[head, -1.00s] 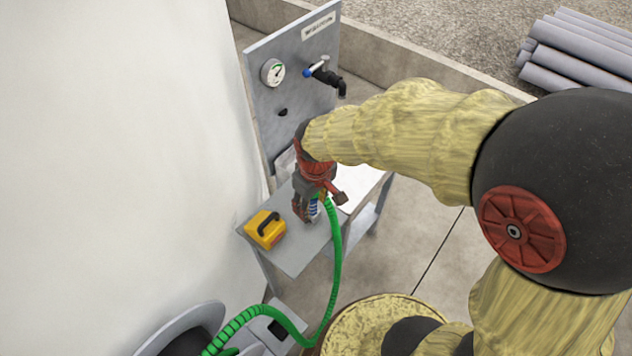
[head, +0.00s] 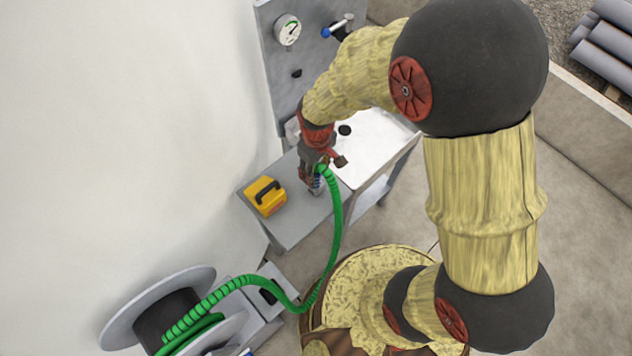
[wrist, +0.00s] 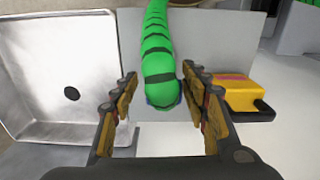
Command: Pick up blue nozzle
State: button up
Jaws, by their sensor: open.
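The blue nozzle (head: 317,184) stands on the grey bench at the end of the green hose (head: 335,215), mostly hidden by my gripper in the head view. My gripper (head: 314,178) points down at it from above. In the wrist view the green hose (wrist: 157,45) runs between my two open fingers (wrist: 160,82), and only a thin dark blue edge of the nozzle (wrist: 163,105) shows beneath its end. The fingers stand on either side, with a visible gap to the hose on the left. Whether they touch the nozzle is hidden.
A yellow case (head: 265,196) with a black handle sits on the bench (head: 290,228), close to the right finger in the wrist view. A metal sink (head: 375,138) adjoins the bench. A backboard carries a gauge (head: 287,30) and a tap. The hose runs to a reel (head: 190,285).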

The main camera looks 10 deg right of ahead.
aim_at(319, 185)
notch_tip(319, 185, down, 4)
jog(key=shift+s+a+f+b, duration=0.1)
jog(key=shift+a+f+b, duration=0.05)
jog(key=shift+b, duration=0.3)
jog(key=shift+c, duration=1)
grip_shut()
